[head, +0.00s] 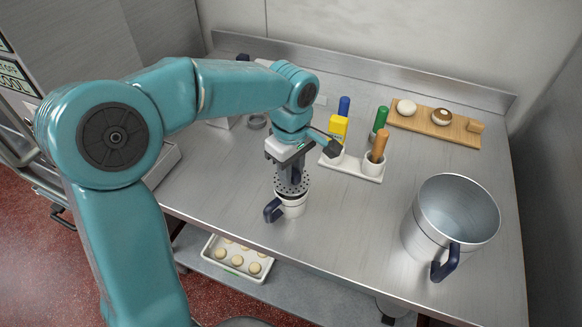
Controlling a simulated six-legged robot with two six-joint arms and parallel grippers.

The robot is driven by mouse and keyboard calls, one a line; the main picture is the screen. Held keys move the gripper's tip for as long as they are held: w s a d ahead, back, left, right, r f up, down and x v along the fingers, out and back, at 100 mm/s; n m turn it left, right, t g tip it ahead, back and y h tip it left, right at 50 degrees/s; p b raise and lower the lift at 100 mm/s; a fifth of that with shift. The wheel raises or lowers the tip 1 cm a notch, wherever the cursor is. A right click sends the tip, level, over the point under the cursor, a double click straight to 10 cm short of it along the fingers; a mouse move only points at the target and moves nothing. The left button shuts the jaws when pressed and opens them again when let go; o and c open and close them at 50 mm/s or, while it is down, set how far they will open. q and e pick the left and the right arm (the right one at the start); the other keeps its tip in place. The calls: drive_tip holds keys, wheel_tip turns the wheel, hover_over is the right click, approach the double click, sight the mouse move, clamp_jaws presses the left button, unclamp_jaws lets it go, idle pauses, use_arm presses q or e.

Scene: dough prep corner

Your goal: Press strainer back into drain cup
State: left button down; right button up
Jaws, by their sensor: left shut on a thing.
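My left gripper (290,175) points down over the counter and is shut on the strainer (293,190), a dark perforated piece. The strainer is at the mouth of the drain cup (292,208), a small white cup with a dark blue handle on its left side. The cup stands upright near the counter's front edge. I cannot tell how deep the strainer sits in the cup, because the gripper hides part of it. My right gripper is not in view.
A large steel pot (425,240) stands at the right. A white caddy (350,167) holds blue, yellow, green and wooden-handled items. A tray of dough (209,250) lies on the lower shelf.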

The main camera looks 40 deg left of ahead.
use_arm(q)
drive_tip(key=shift+f+b, duration=0.95)
drive_tip(key=shift+f, duration=0.25)
drive_tip(key=c, duration=0.8)
unclamp_jaws()
wheel_tip(320, 180, up, 8)
drive_tip(key=p, duration=0.6)
drive_tip(key=shift+r+p, duration=0.1)
drive_tip(key=shift+p, duration=0.2)
